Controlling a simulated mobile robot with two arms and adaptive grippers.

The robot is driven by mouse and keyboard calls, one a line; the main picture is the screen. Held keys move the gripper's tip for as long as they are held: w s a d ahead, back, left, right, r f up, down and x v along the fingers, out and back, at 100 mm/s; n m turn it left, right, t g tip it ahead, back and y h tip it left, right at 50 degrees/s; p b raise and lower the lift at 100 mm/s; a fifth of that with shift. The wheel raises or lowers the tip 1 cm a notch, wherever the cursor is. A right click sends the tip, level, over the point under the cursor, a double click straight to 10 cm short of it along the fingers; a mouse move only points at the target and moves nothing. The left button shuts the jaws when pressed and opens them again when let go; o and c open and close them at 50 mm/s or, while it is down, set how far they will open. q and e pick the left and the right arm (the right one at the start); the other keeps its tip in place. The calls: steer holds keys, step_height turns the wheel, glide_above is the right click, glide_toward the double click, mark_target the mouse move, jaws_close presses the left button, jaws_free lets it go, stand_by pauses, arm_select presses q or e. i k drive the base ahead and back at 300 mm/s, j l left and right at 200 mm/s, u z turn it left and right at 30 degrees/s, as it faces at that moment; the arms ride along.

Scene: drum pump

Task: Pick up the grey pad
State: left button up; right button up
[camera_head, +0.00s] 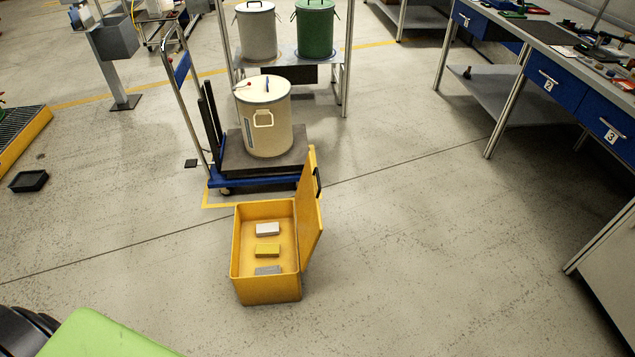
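The grey pad (267,270) lies in an open yellow box (270,290) on the floor, near the box's front wall. Its lower edge is partly hidden by that wall. A yellow pad (267,251) lies in the middle of the box, and a white or pale grey pad (267,229) lies towards the back. The box's lid (312,212) stands open on the right side. Neither of my grippers is in view.
A trolley (233,168) with a cream drum (265,125) stands just behind the box. Blue-drawered workbenches (553,80) stand at the right. A black tray (29,181) lies at the left. Floor right of the box is clear.

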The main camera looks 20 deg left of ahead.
mark_target(273, 269)
steer(key=u, duration=1.1)
